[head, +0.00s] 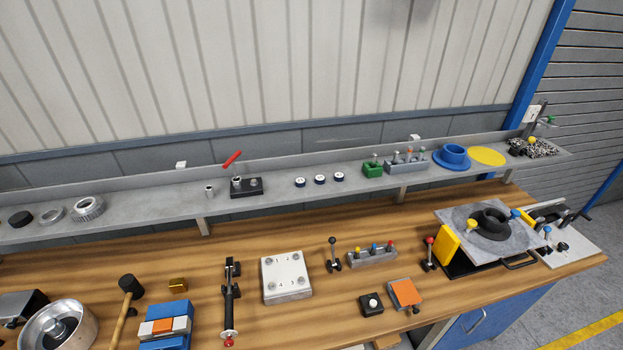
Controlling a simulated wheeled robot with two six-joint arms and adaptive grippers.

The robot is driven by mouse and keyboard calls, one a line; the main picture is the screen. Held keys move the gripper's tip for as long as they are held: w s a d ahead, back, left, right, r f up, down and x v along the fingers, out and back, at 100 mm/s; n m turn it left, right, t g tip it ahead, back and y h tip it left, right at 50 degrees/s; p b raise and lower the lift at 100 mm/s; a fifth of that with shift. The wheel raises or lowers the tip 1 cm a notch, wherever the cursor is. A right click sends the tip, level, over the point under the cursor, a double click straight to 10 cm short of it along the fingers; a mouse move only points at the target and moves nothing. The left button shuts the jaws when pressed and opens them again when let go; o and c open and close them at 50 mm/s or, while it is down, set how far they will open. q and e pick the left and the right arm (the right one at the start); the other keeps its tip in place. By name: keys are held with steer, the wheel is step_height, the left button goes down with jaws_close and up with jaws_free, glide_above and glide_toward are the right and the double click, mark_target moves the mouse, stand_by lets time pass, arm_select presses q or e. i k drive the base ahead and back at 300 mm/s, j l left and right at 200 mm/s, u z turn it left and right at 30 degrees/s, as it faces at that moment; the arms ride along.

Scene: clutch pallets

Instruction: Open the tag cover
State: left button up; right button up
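No part is clearly recognisable as the tag cover. One candidate is a small grey block with an orange top (405,292), sitting tilted to the view at the front of the wooden bench, right of centre. Its orange top looks flat, and I cannot tell whether it is a hinged lid. A small black box with a white knob (371,304) stands just left of it, apart from it. Neither of my grippers is in view.
A white numbered plate (287,278) and a black clamp tool (230,300) lie to the left. A grey block with coloured knobs (372,257) stands behind. A grey slab with a black ring (490,235) is at right. A long grey shelf (130,208) runs along the back.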

mark_target(406, 294)
steer(key=i+z, duration=0.1)
steer(key=z, duration=0.25)
steer(key=l+z, duration=0.1)
steer(key=z, duration=0.2)
steer(key=i+z, duration=0.15)
steer(key=z, duration=0.2)
